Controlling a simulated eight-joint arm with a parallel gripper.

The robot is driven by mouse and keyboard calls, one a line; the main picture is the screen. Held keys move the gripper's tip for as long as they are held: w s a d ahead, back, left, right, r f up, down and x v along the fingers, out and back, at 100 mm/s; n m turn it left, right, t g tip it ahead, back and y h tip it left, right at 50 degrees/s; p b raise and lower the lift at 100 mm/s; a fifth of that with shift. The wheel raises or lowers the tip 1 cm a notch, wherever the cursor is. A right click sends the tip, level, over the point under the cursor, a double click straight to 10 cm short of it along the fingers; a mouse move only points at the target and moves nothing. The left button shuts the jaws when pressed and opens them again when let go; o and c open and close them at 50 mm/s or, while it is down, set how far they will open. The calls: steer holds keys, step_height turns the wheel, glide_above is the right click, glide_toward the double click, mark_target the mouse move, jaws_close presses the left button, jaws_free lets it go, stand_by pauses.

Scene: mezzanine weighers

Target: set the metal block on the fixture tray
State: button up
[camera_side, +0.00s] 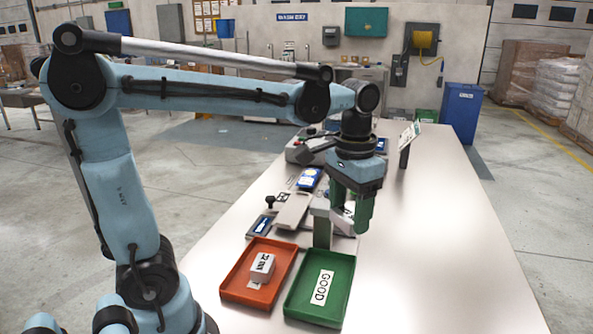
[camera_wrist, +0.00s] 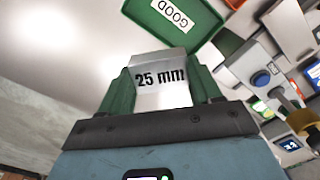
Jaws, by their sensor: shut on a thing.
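My gripper (camera_side: 351,210) hangs over the table, to the right of the instruments. In the wrist view its green fingers (camera_wrist: 163,88) are shut on a pale metal block (camera_wrist: 160,98) marked "25 mm". In the side view the fingers mostly hide the block. A green tray (camera_side: 347,276) labelled GOOD stands at the near end of the table; it also shows at the top of the wrist view (camera_wrist: 139,10). The gripper is above and beyond it. I cannot tell which thing is the fixture tray.
An orange tray (camera_side: 238,282) with another marked block (camera_side: 263,266) in it stands left of the green tray. Grey instruments (camera_side: 293,211) and a blue-faced device (camera_side: 309,179) line the table's left side. The table's right side (camera_side: 440,240) is clear. A sign stand (camera_side: 406,146) is farther back.

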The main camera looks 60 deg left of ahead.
steer(key=s+d+f+m, duration=0.3)
steer(key=d+m, duration=0.2)
steer(key=d, duration=0.2)
steer(key=s+d+f+m, duration=0.4)
steer(key=d, duration=0.3)
glide_above(360, 312)
step_height(360, 312, down, 7)
steer(key=shift+r, duration=0.2)
steer(key=shift+f, duration=2)
steer(key=shift+f, duration=0.15)
steer(key=o, duration=1.2)
steer(key=shift+c, duration=0.2)
